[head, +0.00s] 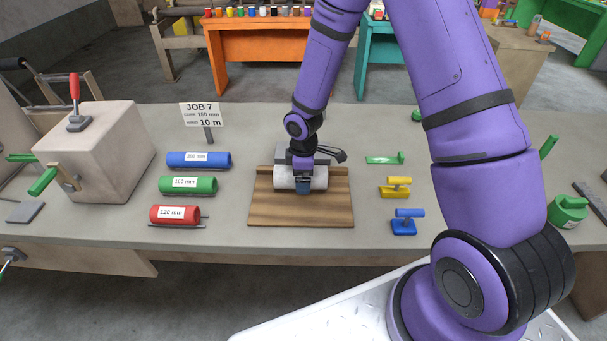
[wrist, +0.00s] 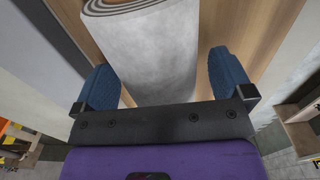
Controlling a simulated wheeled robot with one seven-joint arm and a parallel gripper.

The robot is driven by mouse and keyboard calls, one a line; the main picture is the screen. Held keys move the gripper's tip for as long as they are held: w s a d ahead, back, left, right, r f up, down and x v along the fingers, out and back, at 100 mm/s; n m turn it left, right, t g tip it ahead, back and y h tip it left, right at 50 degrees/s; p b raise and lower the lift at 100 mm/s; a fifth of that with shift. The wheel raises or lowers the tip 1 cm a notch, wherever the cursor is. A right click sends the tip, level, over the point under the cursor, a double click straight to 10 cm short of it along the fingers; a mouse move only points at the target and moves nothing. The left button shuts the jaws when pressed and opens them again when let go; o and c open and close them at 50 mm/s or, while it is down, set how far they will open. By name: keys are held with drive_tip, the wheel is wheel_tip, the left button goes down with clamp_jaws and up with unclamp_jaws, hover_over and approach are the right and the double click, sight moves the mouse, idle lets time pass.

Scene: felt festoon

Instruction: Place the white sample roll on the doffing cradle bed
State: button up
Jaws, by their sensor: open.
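The white sample roll (head: 314,178) lies on its side on the wooden doffing cradle bed (head: 300,210), near the bed's back edge. In the wrist view the roll (wrist: 155,55) shows its layered spiral end at the top, and wood (wrist: 218,22) shows beside it. My gripper (head: 302,187) is over the roll, pointing down. In the wrist view its blue fingers (wrist: 165,85) stand open on either side of the roll, with a gap visible at the left finger. The roll's middle is partly hidden by my gripper in the head view.
Blue (head: 198,160), green (head: 188,185) and red (head: 175,214) labelled tubes lie left of the bed. A JOB 7 sign (head: 201,115) stands behind. The bed's front part is bare.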

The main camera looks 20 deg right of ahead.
drive_tip(key=shift+r, duration=0.1)
drive_tip(key=s+d+r+m+t+h, duration=0.1)
drive_tip(key=s+r+m, duration=0.1)
drive_tip(key=r, duration=0.9)
drive_tip(key=s+d+r+m, duration=0.1)
drive_tip(key=d+r, duration=0.1)
drive_tip(key=r, duration=0.9)
drive_tip(key=s+d+r+m+t, duration=0.2)
drive_tip(key=s+r+m, duration=0.3)
drive_tip(key=s+r, duration=0.4)
drive_tip(key=s+d+r+m+t+y, duration=0.1)
drive_tip(key=s+d+r+m+t, duration=0.1)
drive_tip(key=s+r+m, duration=0.3)
drive_tip(key=s+r, duration=0.4)
drive_tip(key=s, duration=0.6)
drive_tip(key=shift+r+m, duration=0.3)
